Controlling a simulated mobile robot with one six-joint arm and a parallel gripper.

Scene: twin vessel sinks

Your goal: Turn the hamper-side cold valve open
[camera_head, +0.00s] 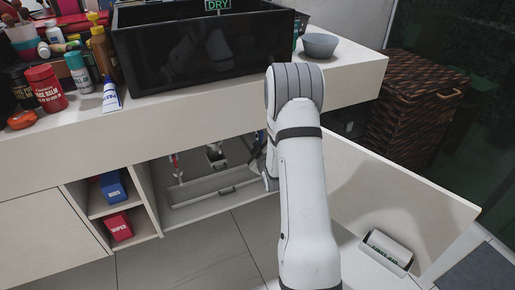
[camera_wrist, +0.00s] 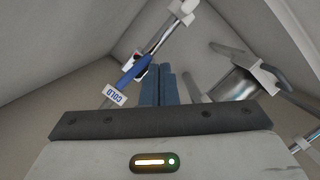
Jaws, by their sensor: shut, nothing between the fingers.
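In the wrist view, a valve with a blue lever (camera_wrist: 132,72) sits on a metal pipe inside the cabinet, and a white tag reading COLD (camera_wrist: 115,97) is at its lower end. A bit of red shows beside the lever. My gripper (camera_wrist: 160,72) is shut and empty, its two bluish fingers side by side just right of the lever. I cannot tell whether they touch it. In the head view, my arm reaches down into the open under-sink cabinet (camera_head: 190,207); the gripper is mostly hidden, and I cannot make out the blue lever there.
A metal drain part (camera_wrist: 238,84) stands right of my fingers. The wicker hamper (camera_head: 405,110) is right of the counter. The open cabinet door (camera_head: 385,185) is right of my arm, with a small bin (camera_head: 387,250) on it. A black basin (camera_head: 200,50) sits above.

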